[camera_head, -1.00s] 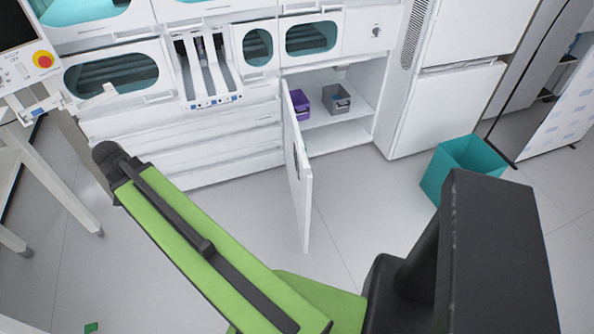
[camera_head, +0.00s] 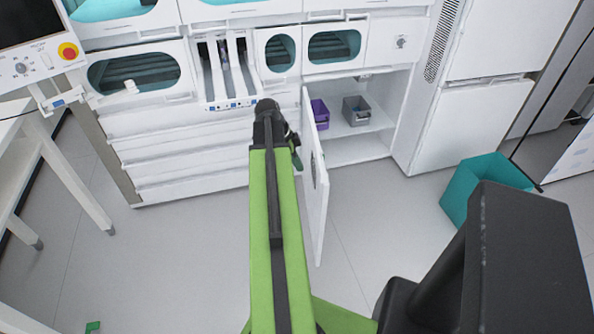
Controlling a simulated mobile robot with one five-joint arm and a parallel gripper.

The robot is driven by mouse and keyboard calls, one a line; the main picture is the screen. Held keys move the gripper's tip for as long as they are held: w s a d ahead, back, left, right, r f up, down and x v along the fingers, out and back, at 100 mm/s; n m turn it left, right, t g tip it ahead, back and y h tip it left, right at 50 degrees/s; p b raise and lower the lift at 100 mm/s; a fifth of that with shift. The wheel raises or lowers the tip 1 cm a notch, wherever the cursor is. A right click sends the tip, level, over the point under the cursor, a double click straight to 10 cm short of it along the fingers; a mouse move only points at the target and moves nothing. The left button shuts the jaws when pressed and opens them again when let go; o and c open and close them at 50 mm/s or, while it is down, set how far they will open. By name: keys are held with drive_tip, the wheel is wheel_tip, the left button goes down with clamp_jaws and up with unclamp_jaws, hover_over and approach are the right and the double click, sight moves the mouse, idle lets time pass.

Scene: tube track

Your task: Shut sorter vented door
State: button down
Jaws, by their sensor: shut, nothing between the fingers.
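The sorter's vented door (camera_head: 316,205) stands wide open, swung out toward me from the left side of the low cabinet opening. I see it nearly edge-on, with a dark vent patch on its left face. My arm reaches up the middle of the picture, just left of the door. Only a small dark part of my gripper (camera_head: 297,160) shows beyond the arm, close to the door's left face near its upper part. It looks shut and empty. Most of it is hidden behind my arm, and I cannot tell whether it touches the door.
In the open cabinet (camera_head: 360,150) are a purple bin (camera_head: 320,114) and a grey bin (camera_head: 356,111). A teal bin (camera_head: 484,184) stands on the floor at right. A white table (camera_head: 60,170) is at left.

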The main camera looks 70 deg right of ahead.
drive_tip(key=s+d+f+b, duration=0.3)
drive_tip(key=s+f, duration=0.2)
drive_tip(key=shift+s, duration=0.1)
